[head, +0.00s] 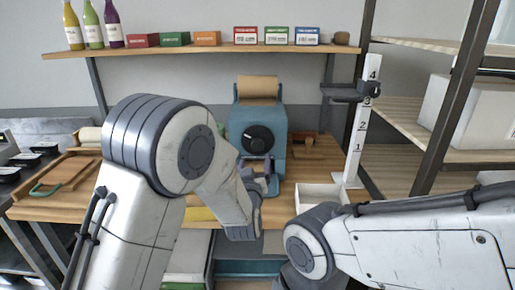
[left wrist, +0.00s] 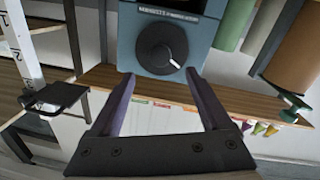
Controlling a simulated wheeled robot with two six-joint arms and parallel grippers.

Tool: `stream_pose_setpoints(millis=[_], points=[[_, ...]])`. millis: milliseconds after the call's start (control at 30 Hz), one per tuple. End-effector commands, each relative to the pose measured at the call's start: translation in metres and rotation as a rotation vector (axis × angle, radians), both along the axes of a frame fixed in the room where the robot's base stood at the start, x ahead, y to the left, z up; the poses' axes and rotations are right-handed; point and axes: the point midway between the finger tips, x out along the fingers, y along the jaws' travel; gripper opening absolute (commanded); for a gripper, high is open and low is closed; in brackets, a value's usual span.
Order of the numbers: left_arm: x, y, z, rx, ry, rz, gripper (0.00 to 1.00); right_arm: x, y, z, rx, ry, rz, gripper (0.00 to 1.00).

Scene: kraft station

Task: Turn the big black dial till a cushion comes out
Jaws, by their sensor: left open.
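The big black dial (head: 258,139) is on the front of a blue machine (head: 240,119) on the wooden bench. A roll of brown kraft paper (head: 258,87) sits on top of the machine. In the left wrist view the dial (left wrist: 162,48) shows with a white pointer mark, just beyond the fingertips. My left gripper (head: 256,176) is in front of the machine, a little below the dial. In the left wrist view its two fingers (left wrist: 164,80) are spread apart with nothing between them, not touching the dial. No cushion is seen. My right gripper is out of view.
A white open box (head: 318,195) stands right of the machine, by a numbered white post (head: 356,135) with a dark bracket (head: 350,91). A shelf (head: 200,50) above holds bottles and small boxes.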

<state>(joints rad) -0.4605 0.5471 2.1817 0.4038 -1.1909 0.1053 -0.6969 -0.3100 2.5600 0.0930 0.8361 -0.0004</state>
Motion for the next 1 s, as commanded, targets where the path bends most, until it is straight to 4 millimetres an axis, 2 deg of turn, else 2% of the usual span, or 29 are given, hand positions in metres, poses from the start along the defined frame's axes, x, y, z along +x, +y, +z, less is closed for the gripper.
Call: stream_pose_setpoints(millis=[300,500,667,933,1000], points=[[0.059,-0.004,0.002,0.001,0.001,0.002,0.81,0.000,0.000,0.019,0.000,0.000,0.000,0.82],[0.085,-0.006,0.001,0.002,0.002,0.000,0.81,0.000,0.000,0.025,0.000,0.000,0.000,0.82],[0.093,-0.007,0.000,0.002,0.003,0.000,0.81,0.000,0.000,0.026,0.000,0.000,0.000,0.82],[0.094,-0.007,0.000,0.002,0.003,0.000,0.81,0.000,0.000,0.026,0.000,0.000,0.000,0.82],[0.094,-0.007,0.000,0.002,0.003,0.000,0.54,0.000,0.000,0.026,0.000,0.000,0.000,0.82]])
